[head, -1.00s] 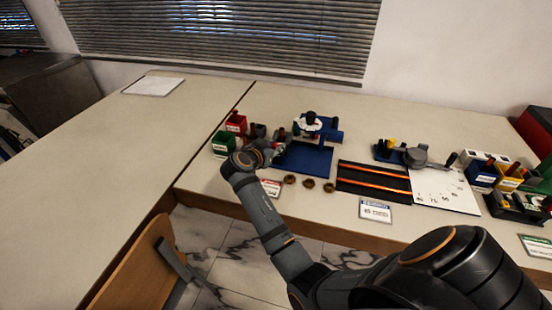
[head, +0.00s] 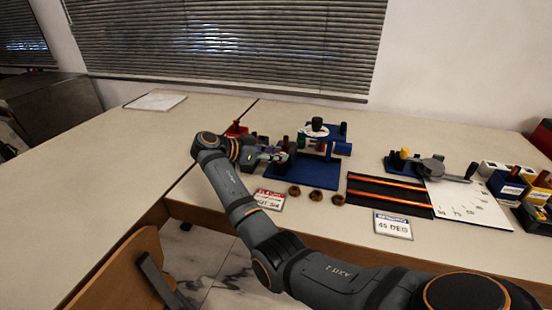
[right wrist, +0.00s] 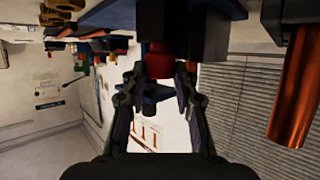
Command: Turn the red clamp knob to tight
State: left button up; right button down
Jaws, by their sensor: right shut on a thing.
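In the head view the blue rig (head: 302,174) stands on the bench, with a black-topped white dial (head: 317,129) at its back. My right gripper (head: 278,155) reaches it from the left, low over its left side. In the right wrist view the red clamp knob (right wrist: 159,62) sits between the fingers of my right gripper (right wrist: 160,88), which are shut on it. The fingers partly hide the knob, and its exact turn cannot be read. My left gripper is not in view.
An orange-brown cylinder (right wrist: 298,90) is close on the right in the wrist view. Several brass rings (head: 316,195) and a red-marked card (head: 269,200) lie before the rig. A black tray with orange rods (head: 390,190) lies to the right. The left bench is mostly clear.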

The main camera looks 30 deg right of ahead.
jog(key=shift+f, duration=0.15)
jog(key=c, duration=1.3)
grip_release()
jog(key=v, duration=1.2)
jog(key=shift+d, duration=0.1)
